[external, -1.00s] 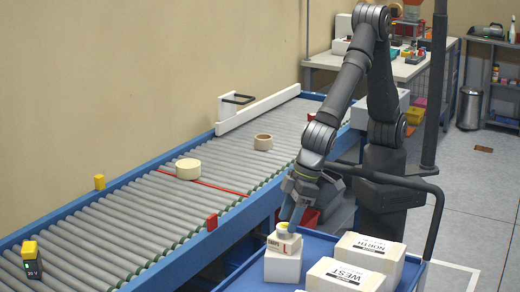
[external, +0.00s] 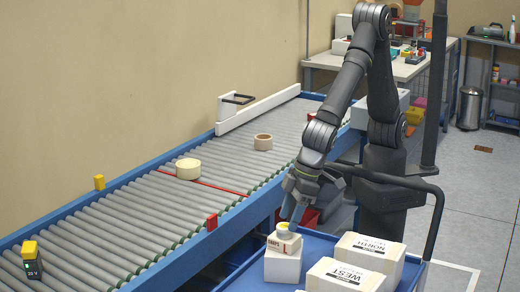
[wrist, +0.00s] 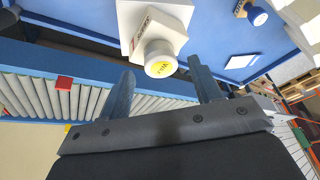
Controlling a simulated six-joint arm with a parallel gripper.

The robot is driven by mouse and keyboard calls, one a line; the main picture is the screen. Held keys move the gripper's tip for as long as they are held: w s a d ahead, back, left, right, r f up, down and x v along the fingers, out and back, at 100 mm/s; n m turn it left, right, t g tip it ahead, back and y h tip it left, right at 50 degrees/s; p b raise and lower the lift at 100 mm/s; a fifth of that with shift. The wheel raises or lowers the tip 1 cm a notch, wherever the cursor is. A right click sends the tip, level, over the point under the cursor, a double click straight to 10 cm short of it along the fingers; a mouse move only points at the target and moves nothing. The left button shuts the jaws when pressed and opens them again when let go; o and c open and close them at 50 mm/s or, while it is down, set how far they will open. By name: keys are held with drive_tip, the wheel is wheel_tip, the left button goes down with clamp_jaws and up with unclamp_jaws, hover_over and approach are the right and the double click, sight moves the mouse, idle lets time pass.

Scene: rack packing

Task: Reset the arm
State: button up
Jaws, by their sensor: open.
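My gripper (external: 291,210) is just above a small white container with a pale lid (external: 284,238), which stands on a white block (external: 283,266) on the blue cart top. In the wrist view my gripper (wrist: 165,88) shows two grey fingers spread apart with nothing between them. The container's round lid with a yellow label (wrist: 160,60) lies beyond the fingertips, apart from them. The white block (wrist: 180,12) is behind it.
Two white boxes, NORTH (external: 370,252) and WEST (external: 343,276), stand on the blue cart top (external: 318,246). The roller conveyor (external: 140,218) runs along the left and carries two tape rolls. A dark handle rail (external: 432,225) curves beside the cart.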

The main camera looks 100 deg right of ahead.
sight(286, 225)
drive_tip(key=x, duration=0.3)
wheel_tip(286, 225, up, 4)
drive_tip(key=shift+r, duration=0.15)
drive_tip(key=w+d+r, duration=0.2)
drive_tip(key=d+r, duration=0.5)
drive_tip(key=d, duration=0.6)
drive_tip(key=w+d+f+m+h, duration=0.1)
drive_tip(key=w+d+f+m, duration=0.1)
drive_tip(key=d, duration=0.6)
drive_tip(key=w+d+f+m+h, duration=0.1)
drive_tip(key=w+d+f+m, duration=0.15)
drive_tip(key=d, duration=0.55)
drive_tip(key=w+d+f+m+h, duration=0.1)
drive_tip(key=w+d+f, duration=0.1)
drive_tip(key=d, duration=0.6)
drive_tip(key=s+d+f+m, duration=0.2)
drive_tip(key=d, duration=0.7)
drive_tip(key=s+d+f+m+g+h, duration=0.1)
drive_tip(key=s+d+f+m, duration=0.1)
drive_tip(key=d, duration=0.7)
drive_tip(key=s+d+f+m, duration=0.2)
drive_tip(key=d, duration=0.7)
drive_tip(key=shift+f+g, duration=0.2)
drive_tip(key=shift+g, duration=0.2)
